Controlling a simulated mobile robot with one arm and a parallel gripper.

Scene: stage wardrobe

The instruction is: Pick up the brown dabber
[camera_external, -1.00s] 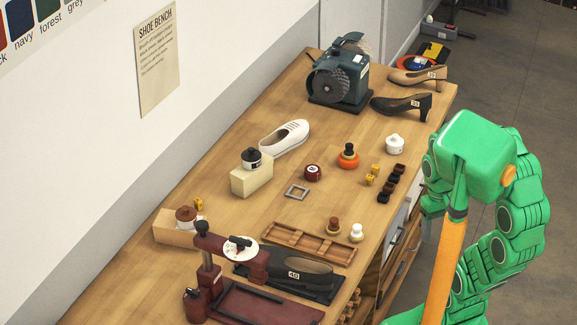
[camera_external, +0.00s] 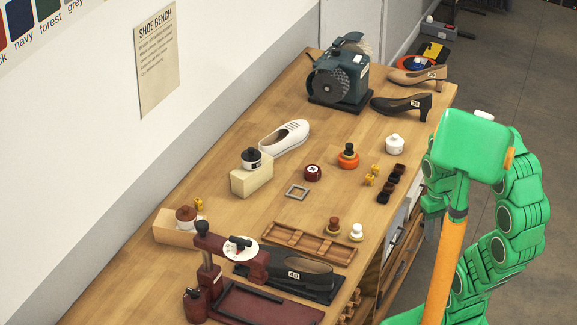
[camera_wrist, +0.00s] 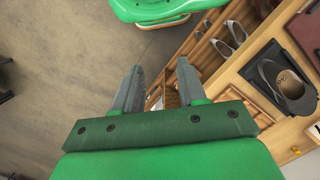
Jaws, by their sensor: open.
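The brown dabber (camera_external: 333,225) appears to be the small piece with a brown knob on a pale base, standing upright on the bench just beyond the wooden tray. A similar white-topped one (camera_external: 356,231) stands right beside it. In the wrist view my gripper (camera_wrist: 159,84) is open, its two grey fingers apart with nothing between them. It points past the bench edge over the floor and shelves. I cannot make out the brown dabber in that view. In the external view my green arm is to the right of the bench; the fingers cannot be seen there.
The compartmented wooden tray (camera_external: 310,240) and a dark red press (camera_external: 228,270) with a dark shoe (camera_external: 300,270) lie nearer. An orange-and-black pot (camera_external: 348,156), small dark blocks (camera_external: 391,182) and a grinder (camera_external: 340,75) stand farther back.

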